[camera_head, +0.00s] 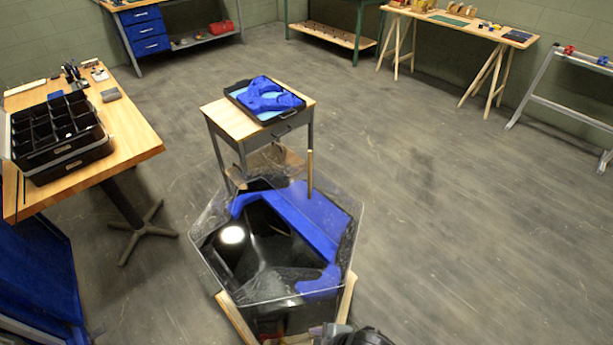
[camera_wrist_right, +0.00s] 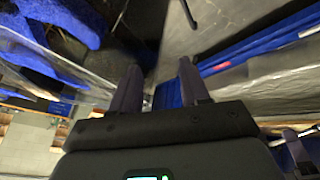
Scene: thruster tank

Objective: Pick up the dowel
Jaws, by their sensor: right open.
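The dowel (camera_head: 309,174) is a thin, light wooden stick. It stands upright at the far rim of the clear-walled tank (camera_head: 205,225), in front of the small cart. Its lower end is hard to make out against the tank edge and blue part. My right gripper (camera_wrist_right: 158,80) is open in the right wrist view, with nothing visible between its two fingers. In the head view only a dark piece of my right arm shows at the bottom edge, well nearer than the dowel. I cannot pick out the dowel in the right wrist view. My left gripper is not in view.
The tank holds a blue part (camera_head: 300,215) and dark pieces. Behind it a wooden-topped cart (camera_head: 228,118) carries a black tray with blue parts (camera_head: 268,95). A workbench (camera_head: 130,125) with a black divided bin (camera_head: 60,160) stands left.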

